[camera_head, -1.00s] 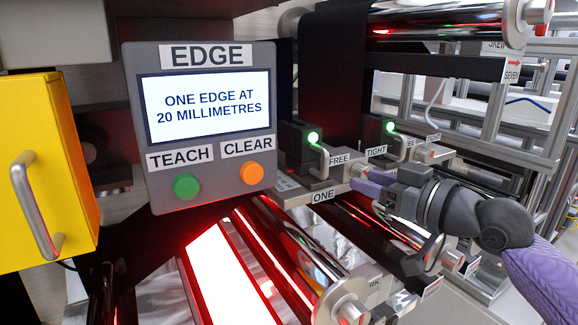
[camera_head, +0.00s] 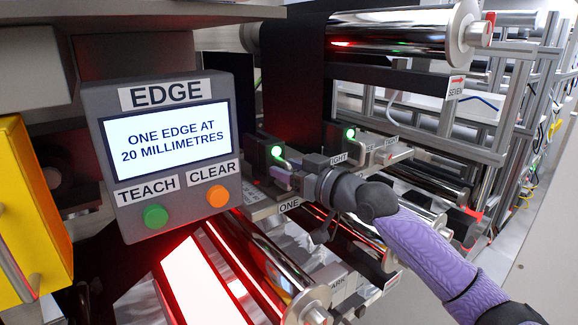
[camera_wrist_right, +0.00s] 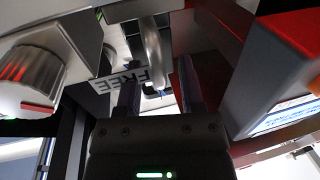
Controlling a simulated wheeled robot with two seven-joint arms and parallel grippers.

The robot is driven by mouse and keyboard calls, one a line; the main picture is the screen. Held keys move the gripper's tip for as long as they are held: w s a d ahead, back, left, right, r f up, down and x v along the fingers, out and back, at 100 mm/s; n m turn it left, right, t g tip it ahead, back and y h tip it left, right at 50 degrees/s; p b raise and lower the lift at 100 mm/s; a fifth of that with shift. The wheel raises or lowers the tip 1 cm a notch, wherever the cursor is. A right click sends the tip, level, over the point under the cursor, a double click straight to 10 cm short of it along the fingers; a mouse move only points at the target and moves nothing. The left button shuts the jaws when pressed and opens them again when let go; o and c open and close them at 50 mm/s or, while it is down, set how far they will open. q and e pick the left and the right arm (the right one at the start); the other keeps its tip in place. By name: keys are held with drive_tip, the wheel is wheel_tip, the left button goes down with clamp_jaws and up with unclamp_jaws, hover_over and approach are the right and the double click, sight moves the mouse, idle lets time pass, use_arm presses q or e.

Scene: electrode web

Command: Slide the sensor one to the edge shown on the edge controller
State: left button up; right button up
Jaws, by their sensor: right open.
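The edge controller (camera_head: 165,150) reads "ONE EDGE AT 20 MILLIMETRES" on its screen, above a green TEACH button (camera_head: 155,216) and an orange CLEAR button (camera_head: 218,196). Sensor one (camera_head: 266,152) is a dark block with a lit green lamp, on a rail labelled ONE (camera_head: 289,205). My right gripper (camera_head: 282,178) is at the front of sensor one and partly hides its lever and FREE label. In the right wrist view my right gripper (camera_wrist_right: 158,80) is open, with the silver lever (camera_wrist_right: 153,45) ahead of the gap between its fingers. Contact cannot be told. My left gripper is out of view.
A second sensor (camera_head: 340,138) with a green lamp stands behind, to the right. Shiny rollers (camera_head: 262,250) and a bright red-lit strip (camera_head: 200,275) lie below the rail. A yellow cabinet (camera_head: 30,210) stands at the left. The dark web (camera_head: 292,80) hangs behind.

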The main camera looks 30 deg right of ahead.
drive_tip(key=shift+d, duration=0.1)
clamp_jaws()
idle(1.2)
